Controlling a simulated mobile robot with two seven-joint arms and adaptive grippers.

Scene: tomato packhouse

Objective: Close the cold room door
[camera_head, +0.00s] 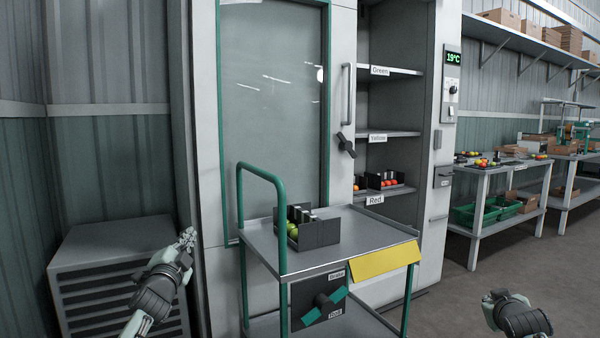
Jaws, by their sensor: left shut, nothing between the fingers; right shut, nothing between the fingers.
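The cold room door (270,130) is a pale panel with a large green-edged window. It stands open: shelves of the cold room (392,134) show to the right of its free edge. The door has a vertical bar handle (348,95) and a dark lever latch (346,146) on that edge. My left gripper (188,238) is shut and empty, left of the cart and in front of the door's lower left part. My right gripper (496,297) is shut and empty at the lower right, over the floor, away from the door. The door's lower part is hidden behind the cart.
A cart (350,240) with a green handle, a crate (318,232) of green tomatoes and a brake lever (322,302) stands before the door. A grey vented box (110,240) is at the left, workbenches (482,170) at the right. Floor at right (470,285) is clear.

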